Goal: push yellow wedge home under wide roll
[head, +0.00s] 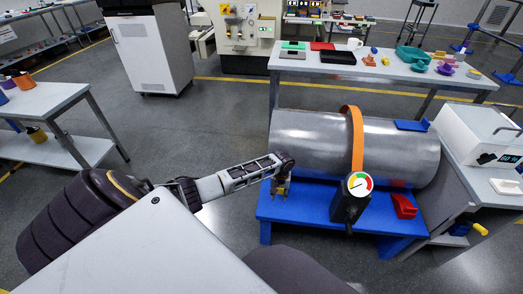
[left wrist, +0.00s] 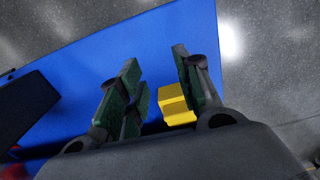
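The wide roll (head: 320,145) is a grey metal cylinder lying on a blue stand (head: 310,205), with an orange strap (head: 356,135) around it. The yellow wedge (head: 282,193) is small and partly hidden at the stand's left end, in front of the roll. My left gripper (head: 281,184) reaches down there. In the left wrist view, the yellow wedge (left wrist: 177,104) shows between the spread fingers (left wrist: 160,85), close to the right finger and with a gap to the left one. Whether a finger touches it I cannot tell. My right gripper is not in view.
A black gauge (head: 352,196) with a coloured dial stands in front of the roll. A red wedge (head: 404,206) lies at the stand's right. A white device (head: 480,135) stands at right, and a cluttered table (head: 340,68) behind.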

